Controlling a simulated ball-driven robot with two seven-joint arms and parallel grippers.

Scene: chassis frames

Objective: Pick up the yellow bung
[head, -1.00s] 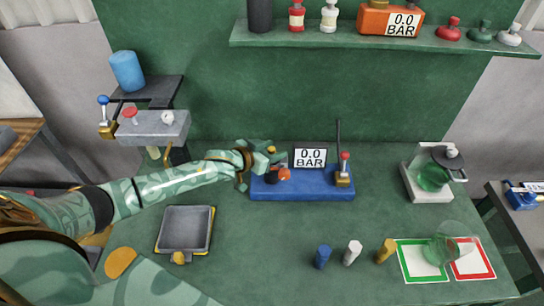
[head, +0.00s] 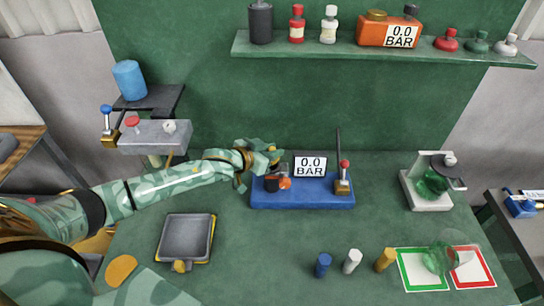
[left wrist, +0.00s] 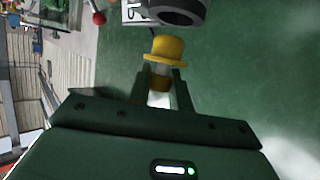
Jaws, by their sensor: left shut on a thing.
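The yellow bung (left wrist: 165,50) has a wide brim and shows between the finger ends in the left wrist view. My left gripper (left wrist: 160,82) is shut on its narrower part. In the head view the left gripper (head: 268,158) is over the left end of the blue block (head: 310,201), and the bung is mostly hidden by the fingers. A dark round fitting with an opening (left wrist: 175,12) lies just beyond the bung in the wrist view. I cannot tell whether they touch. My right gripper is not in view.
The blue block carries a gauge reading 0.0 BAR (head: 310,167) and a red-knobbed lever (head: 344,176). Blue, white and yellow pegs (head: 385,260) stand at the front right. A grey tray (head: 161,240) is at left. A flask stand (head: 431,204) is at right. The bench middle is clear.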

